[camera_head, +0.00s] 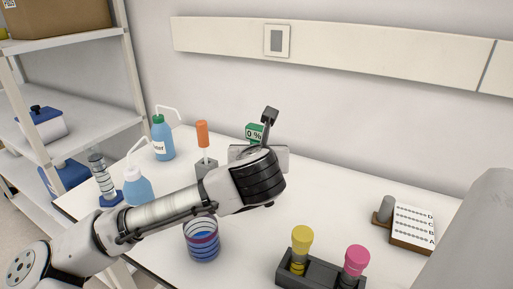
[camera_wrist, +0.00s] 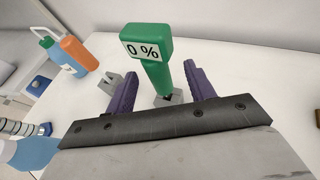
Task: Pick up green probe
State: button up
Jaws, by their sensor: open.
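The green probe (camera_wrist: 152,62) stands upright in a small grey holder (camera_wrist: 168,100) in the wrist view. Its head has a white label reading "0 %". In the head view only the top of the green probe (camera_head: 254,131) shows, behind my arm. My gripper (camera_wrist: 158,85) is open, with its two purple fingers on either side of the probe's lower handle in the wrist view. In the head view my gripper is mostly hidden behind my wrist.
An orange-handled tool (camera_head: 202,133) stands in a grey block left of the probe. Wash bottles (camera_head: 162,141) are further left.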

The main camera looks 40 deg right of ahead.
jog(key=shift+p+x, duration=0.75)
jog(key=shift+x, duration=2.2)
jog(key=shift+w+a, duration=0.15)
jog(key=c, duration=0.7)
